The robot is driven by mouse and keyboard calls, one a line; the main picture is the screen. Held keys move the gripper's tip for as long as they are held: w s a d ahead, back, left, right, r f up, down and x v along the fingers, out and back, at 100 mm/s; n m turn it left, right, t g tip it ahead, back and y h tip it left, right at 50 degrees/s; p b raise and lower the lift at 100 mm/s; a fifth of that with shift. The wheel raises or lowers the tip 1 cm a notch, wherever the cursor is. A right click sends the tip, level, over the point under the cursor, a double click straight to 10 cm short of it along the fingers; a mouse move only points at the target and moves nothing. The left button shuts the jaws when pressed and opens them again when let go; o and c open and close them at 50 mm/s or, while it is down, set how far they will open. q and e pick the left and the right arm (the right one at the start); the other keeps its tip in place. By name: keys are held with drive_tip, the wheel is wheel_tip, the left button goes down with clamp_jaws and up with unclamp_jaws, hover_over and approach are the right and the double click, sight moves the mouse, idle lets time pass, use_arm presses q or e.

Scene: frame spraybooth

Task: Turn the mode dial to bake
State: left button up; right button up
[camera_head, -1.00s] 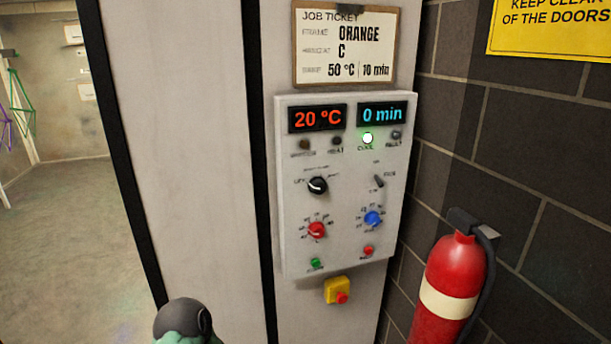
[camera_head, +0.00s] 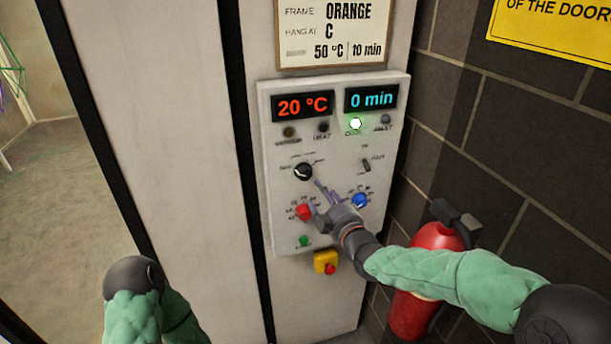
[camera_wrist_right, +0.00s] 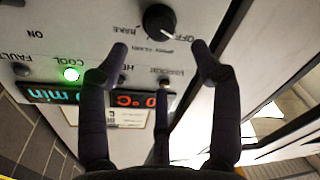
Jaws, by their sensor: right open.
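The mode dial is a black round knob (camera_head: 303,172) with a white pointer line, on the upper left of the white control panel (camera_head: 272,215). In the right wrist view the dial (camera_wrist_right: 159,22) sits just beyond my fingertips, with OFF and BAKE lettering around it; its pointer is toward OFF. My right gripper (camera_head: 322,188) is in front of the panel, just below and right of the dial. In the right wrist view its fingers (camera_wrist_right: 163,50) are spread and empty, apart from the dial. The left gripper is out of view; only part of that arm shows.
The panel also has a red knob (camera_head: 305,212), a blue knob (camera_head: 359,201), a toggle switch (camera_head: 366,165) and a green button (camera_head: 304,241). The COOL lamp (camera_head: 355,124) is lit. A yellow stop box (camera_head: 326,263) is below; a red extinguisher (camera_head: 410,315) stands right.

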sight(307, 176)
drive_tip(key=x, duration=0.9)
drive_tip(key=shift+w, duration=0.25)
drive_tip(key=c, duration=1.1)
